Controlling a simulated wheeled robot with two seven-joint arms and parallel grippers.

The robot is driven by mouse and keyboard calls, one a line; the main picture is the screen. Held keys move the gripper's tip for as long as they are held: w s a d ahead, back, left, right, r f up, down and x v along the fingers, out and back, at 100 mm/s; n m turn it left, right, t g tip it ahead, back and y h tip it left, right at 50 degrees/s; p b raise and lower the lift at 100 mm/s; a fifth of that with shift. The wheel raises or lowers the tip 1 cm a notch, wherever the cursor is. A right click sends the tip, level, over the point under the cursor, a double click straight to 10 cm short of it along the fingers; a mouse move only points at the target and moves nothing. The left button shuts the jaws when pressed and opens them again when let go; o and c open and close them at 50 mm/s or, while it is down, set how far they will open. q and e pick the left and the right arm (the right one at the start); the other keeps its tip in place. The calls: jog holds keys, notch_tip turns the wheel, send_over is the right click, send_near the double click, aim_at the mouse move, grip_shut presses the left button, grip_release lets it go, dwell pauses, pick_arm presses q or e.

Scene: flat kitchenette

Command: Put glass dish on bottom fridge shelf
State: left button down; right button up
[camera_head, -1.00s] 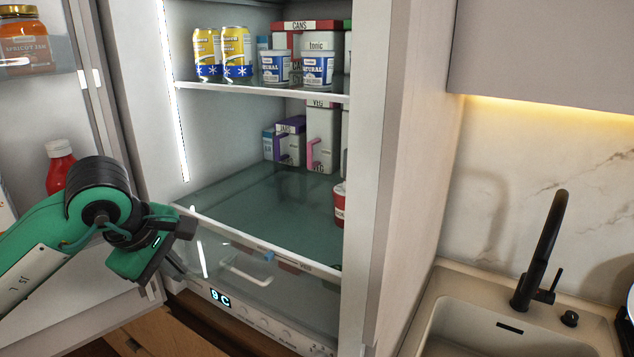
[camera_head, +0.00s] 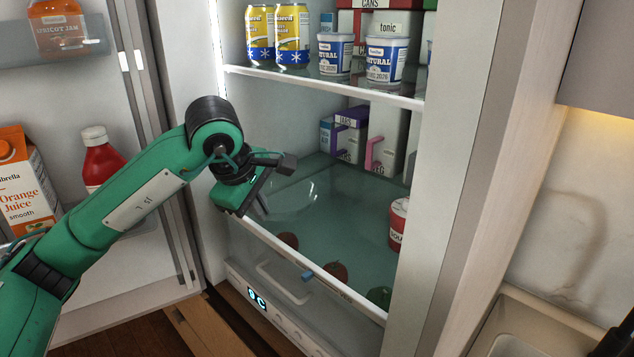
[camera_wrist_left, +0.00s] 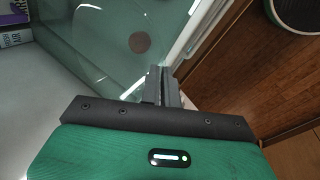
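The glass dish (camera_head: 292,194) is clear and hard to make out. Faint curved highlights show it just right of my left gripper (camera_head: 263,204), over the bottom fridge shelf (camera_head: 345,218). In the left wrist view the fingers (camera_wrist_left: 162,84) are close together at the edge of the clear glass (camera_wrist_left: 100,60), and seem shut on its rim. I cannot tell whether the dish touches the shelf. The gripper is at the shelf's front left edge. My right gripper is not in view.
A red-and-white tub (camera_head: 398,222) stands at the shelf's right; cartons (camera_head: 350,138) stand at the back. The shelf with cans and yogurt tubs (camera_head: 386,58) is above. The open fridge door (camera_head: 95,240) is at left. The shelf's middle looks clear.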

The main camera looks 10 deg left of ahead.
aim_at(295, 189)
pick_arm(q)
jog(key=w+d+p, duration=0.1)
jog(key=w, duration=0.3)
jog(key=w+d+p, duration=0.1)
jog(key=w, duration=0.3)
jog(key=w+d+p, duration=0.1)
jog(key=w+p, duration=0.1)
jog(key=w, duration=0.2)
jog(key=shift+d, duration=0.2)
jog(key=shift+w+d, duration=0.15)
jog(key=shift+w, duration=0.3)
notch_tip(295, 189, down, 3)
jog(key=shift+s+b, duration=0.1)
jog(key=shift+b, duration=0.3)
jog(key=shift+f, duration=0.3)
jog(key=shift+f, duration=0.15)
jog(key=c, duration=1.6)
grip_release()
jog(key=shift+c, duration=0.2)
